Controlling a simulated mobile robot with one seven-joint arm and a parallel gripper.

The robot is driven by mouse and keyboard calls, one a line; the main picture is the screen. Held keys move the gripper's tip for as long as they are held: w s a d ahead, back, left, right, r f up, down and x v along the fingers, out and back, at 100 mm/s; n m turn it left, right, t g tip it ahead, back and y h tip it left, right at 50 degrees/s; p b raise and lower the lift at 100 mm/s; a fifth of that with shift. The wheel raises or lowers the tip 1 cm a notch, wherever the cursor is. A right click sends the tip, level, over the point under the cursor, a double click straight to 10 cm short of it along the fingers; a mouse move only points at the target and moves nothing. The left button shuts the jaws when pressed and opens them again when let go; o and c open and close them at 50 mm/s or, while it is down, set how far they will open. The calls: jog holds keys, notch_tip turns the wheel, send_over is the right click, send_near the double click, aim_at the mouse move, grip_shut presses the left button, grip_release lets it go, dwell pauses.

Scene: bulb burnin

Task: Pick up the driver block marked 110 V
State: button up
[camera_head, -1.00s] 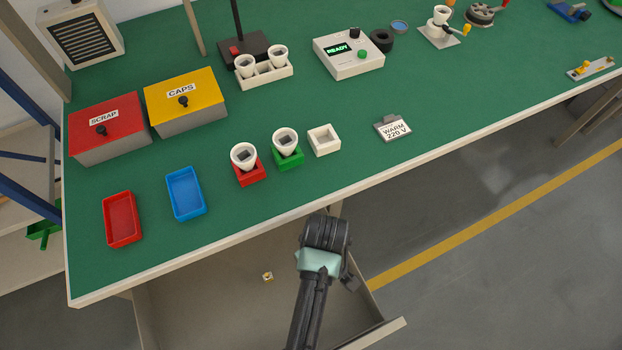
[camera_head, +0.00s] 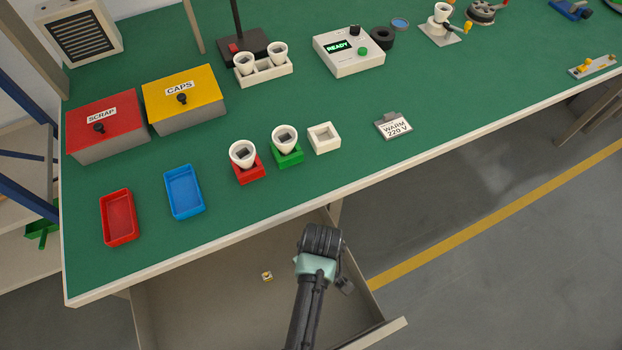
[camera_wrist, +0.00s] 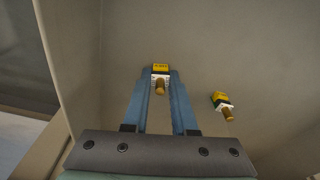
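The wrist view shows two small driver blocks in the drawer, each with a yellow marked face, a white part and a brass-coloured end. One driver block (camera_wrist: 161,70) lies at the tips of my gripper (camera_wrist: 160,78), with its brass end between the fingers. The other block (camera_wrist: 222,101) lies apart to the right, tilted. The markings are too small to read surely. My gripper's fingers are apart, on either side of the first block; no firm contact shows. In the head view one small block (camera_head: 267,276) shows on the drawer floor; my arm hides the fingertips.
The open drawer (camera_head: 215,300) juts out below the green bench (camera_head: 330,175). Its side wall (camera_wrist: 70,50) stands left in the wrist view. Red (camera_head: 119,217) and blue (camera_head: 184,192) trays, lamp holders and a card reading WARM 220 V (camera_head: 394,126) are on the bench.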

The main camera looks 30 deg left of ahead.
grip_shut()
notch_tip(320, 180, up, 10)
jog(key=shift+f+p, duration=0.1)
jog(key=shift+p, duration=1)
notch_tip(320, 180, up, 5)
jog(key=p, duration=0.5)
jog(key=shift+f, duration=0.1)
